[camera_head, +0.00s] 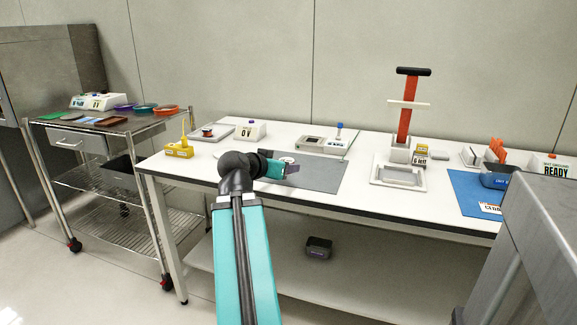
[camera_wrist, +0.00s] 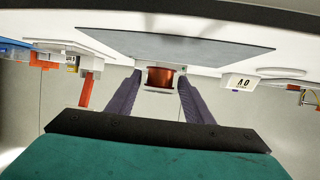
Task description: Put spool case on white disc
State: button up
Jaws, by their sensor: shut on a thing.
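The grey mat (camera_head: 325,175) is otherwise clear on its right. Behind it stand a white labelled box (camera_head: 251,131), a tray with a dark red spool (camera_head: 207,131) and a flat instrument (camera_head: 318,146). A yellow holder (camera_head: 179,150) is left. A grey tray (camera_head: 398,175) and red-handled press (camera_head: 405,110) are right.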

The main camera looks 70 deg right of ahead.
jog(key=w+a+f+n+t+y, duration=0.1)
jog(key=w+a+f+n+t, duration=0.2)
jog(key=w+a, duration=0.6)
jog(key=w+a+n+t+y, duration=0.1)
jog(key=w+a+n+t, duration=0.35)
jog(key=w, duration=0.95)
jog(key=w+a+f+n+t+y, duration=0.2)
jog(key=w+a+t, duration=0.1)
jog(key=w+a, duration=0.65)
jog(key=w+a+f+n+t+y, duration=0.1)
jog(key=w+a+n+y, duration=0.2)
jog(key=a, duration=1)
jog(key=w+a+f+n+t+y, duration=0.1)
jog(key=w+a+n+t+y, duration=0.1)
jog(key=w+a, duration=0.7)
jog(key=w+a+n+t+y, duration=0.1)
jog(key=w+a+n+y, duration=0.3)
jog(key=a, duration=1.3)
jog(key=shift+w+a+f+n, duration=0.2)
jog(key=shift+w+f+n, duration=0.2)
jog(key=shift+w, duration=0.85)
